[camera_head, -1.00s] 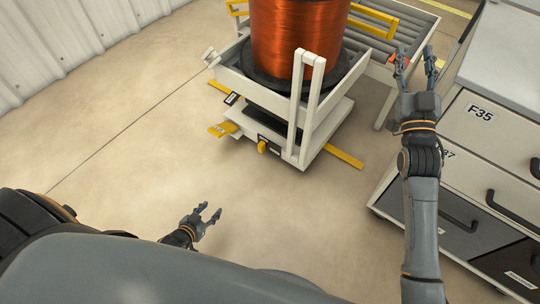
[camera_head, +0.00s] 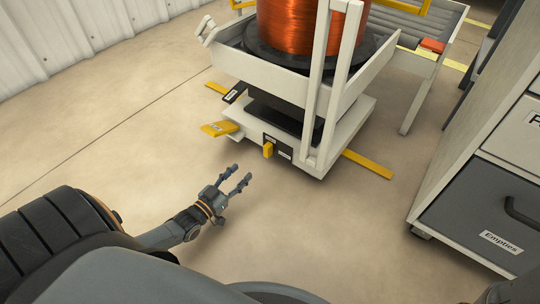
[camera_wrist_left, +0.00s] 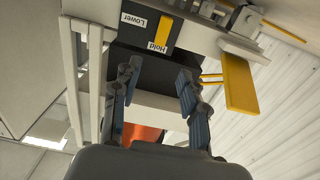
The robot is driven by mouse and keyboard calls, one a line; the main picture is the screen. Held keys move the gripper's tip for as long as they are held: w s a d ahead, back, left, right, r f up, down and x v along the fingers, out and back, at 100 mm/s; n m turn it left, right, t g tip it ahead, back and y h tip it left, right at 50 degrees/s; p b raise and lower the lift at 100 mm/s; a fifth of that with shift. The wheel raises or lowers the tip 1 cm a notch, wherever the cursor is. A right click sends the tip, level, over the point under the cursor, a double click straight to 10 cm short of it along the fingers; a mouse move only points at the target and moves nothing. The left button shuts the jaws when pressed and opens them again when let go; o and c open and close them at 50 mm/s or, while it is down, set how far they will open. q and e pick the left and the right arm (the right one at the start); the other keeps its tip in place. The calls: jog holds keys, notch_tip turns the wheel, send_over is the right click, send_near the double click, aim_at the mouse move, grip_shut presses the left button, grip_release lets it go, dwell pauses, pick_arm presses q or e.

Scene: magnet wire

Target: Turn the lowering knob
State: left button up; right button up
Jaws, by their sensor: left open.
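The lowering knob (camera_head: 268,150) is a small yellow handle on a black panel, low on the front of the white lift cart (camera_head: 330,145). My right gripper is out of view.
A spool of copper wire (camera_head: 305,32) stands on the cart. A drawer cabinet (camera_head: 470,213) is at right, with a roller table (camera_head: 440,28) behind. Floor before the cart is clear.

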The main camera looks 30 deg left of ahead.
aim_at(265, 149)
pick_arm(q)
jog(key=w+b, duration=0.2)
jog(key=w, duration=0.2)
jog(key=w+b, duration=0.3)
jog(key=w, duration=0.1)
jog(key=w+d+b, duration=0.1)
jog(key=w+b, duration=0.1)
jog(key=w, duration=0.2)
jog(key=shift+w+f+b, duration=0.1)
jog(key=shift+w+b, duration=0.25)
jog(key=shift+w, duration=0.45)
grip_shut()
